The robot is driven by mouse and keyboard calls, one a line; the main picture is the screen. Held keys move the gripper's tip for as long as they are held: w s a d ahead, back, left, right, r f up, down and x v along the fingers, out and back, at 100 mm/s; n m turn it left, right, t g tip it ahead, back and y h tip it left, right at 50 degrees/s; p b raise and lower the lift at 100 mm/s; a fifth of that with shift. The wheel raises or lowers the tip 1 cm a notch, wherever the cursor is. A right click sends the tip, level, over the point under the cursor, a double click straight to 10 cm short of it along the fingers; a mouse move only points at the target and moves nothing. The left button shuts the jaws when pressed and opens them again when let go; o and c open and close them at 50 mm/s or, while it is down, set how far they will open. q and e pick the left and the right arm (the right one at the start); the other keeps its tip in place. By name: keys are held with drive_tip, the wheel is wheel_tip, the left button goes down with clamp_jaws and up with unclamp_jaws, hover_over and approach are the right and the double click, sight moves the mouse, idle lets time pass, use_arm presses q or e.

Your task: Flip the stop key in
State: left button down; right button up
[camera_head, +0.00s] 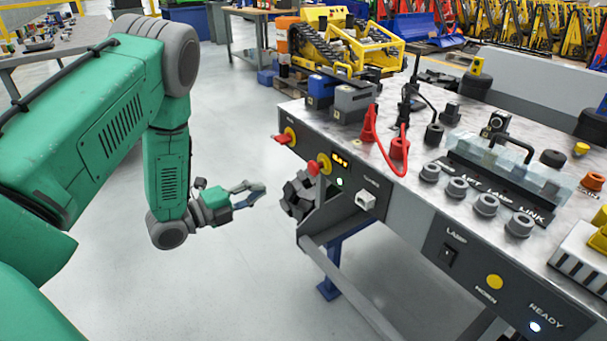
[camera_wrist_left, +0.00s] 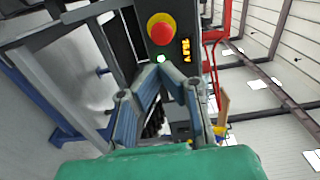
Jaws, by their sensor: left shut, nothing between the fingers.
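On the front panel of the bench, a red key-like handle on a yellow disc (camera_head: 284,138) sits at the left end. Beside it is a red button on a yellow ring (camera_head: 324,163), which also shows large in the left wrist view (camera_wrist_left: 160,29). I cannot tell from its shape which is called the stop key. My left gripper (camera_head: 262,189) is shut and empty, to the left of the panel and apart from it. In the left wrist view its fingertips (camera_wrist_left: 160,68) meet just below a lit green lamp (camera_wrist_left: 161,59). My right gripper is out of view.
A small amber display (camera_head: 340,160) is beside the button. A grey rail (camera_head: 350,292) runs below. The floor left of the bench is clear.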

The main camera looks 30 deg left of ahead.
sight(310, 170)
use_arm(q)
drive_tip(key=b+x, duration=0.3)
drive_tip(key=x, duration=0.9)
drive_tip(key=shift+w+d, duration=0.1)
drive_tip(key=shift+w, duration=0.25)
drive_tip(key=shift+w+d, duration=0.1)
drive_tip(key=shift+x, duration=0.85)
drive_tip(key=shift+r, duration=0.1)
